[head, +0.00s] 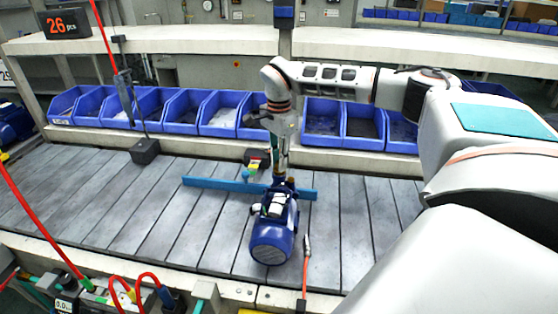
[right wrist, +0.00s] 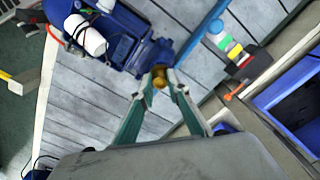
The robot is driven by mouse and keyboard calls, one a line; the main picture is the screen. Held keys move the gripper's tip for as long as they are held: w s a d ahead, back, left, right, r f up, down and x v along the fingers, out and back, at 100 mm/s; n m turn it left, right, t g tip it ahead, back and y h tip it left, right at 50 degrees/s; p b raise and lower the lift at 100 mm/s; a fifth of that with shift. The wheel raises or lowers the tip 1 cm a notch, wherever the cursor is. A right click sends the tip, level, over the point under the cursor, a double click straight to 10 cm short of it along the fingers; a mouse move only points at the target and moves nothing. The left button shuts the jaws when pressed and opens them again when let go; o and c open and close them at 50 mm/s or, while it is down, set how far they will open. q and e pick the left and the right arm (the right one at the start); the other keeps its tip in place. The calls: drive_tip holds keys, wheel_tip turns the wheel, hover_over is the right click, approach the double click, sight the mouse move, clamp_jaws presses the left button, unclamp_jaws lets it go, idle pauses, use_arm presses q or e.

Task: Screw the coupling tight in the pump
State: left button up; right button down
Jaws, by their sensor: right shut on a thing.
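The blue pump (head: 272,238) lies on the grey slatted conveyor, its rounded motor end towards me. In the right wrist view the pump (right wrist: 125,45) shows its blue body and a white cylinder on its side. My right gripper (head: 281,172) comes down from above at the far end of the pump. In the right wrist view its two teal fingers (right wrist: 160,84) are shut on the brass coupling (right wrist: 158,77). The coupling sits at the pump's blue port, apparently touching it; how deep it sits is hidden. My left gripper is not in view.
A blue bar (head: 215,184) lies across the conveyor behind the pump. A small dark block with coloured pieces (head: 256,162) stands close by. Blue bins (head: 222,112) line the back ledge. A tool on an orange hose (head: 306,250) lies right of the pump.

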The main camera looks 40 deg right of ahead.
drive_tip(key=m, duration=0.3)
drive_tip(key=shift+m, duration=0.3)
drive_tip(key=shift+m, duration=1.7)
drive_tip(key=shift+m, duration=1.7)
